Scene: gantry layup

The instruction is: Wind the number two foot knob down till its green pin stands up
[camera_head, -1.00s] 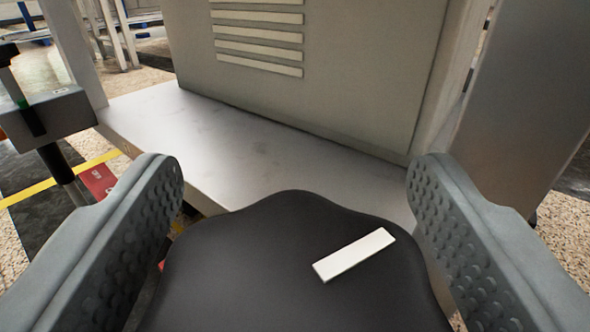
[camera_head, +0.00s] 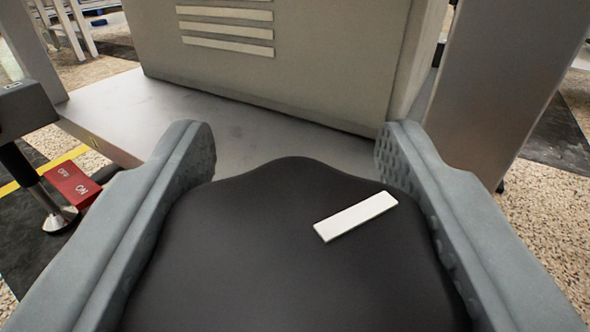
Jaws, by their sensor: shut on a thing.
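A large black lobed knob (camera_head: 290,260) fills the lower middle of the view, with a white bar mark (camera_head: 356,215) on its top pointing up to the right. My gripper (camera_head: 298,150) is shut on this knob, one grey finger along its left side and one along its right. I cannot tell the knob's number from its top. No green pin shows in the view now.
A pale base plate (camera_head: 120,105) and a louvred grey cabinet (camera_head: 270,70) stand just beyond the knob. At left, a red block (camera_head: 72,185) with white lettering sits beside a metal levelling foot (camera_head: 58,220). A grey upright (camera_head: 490,90) stands at right.

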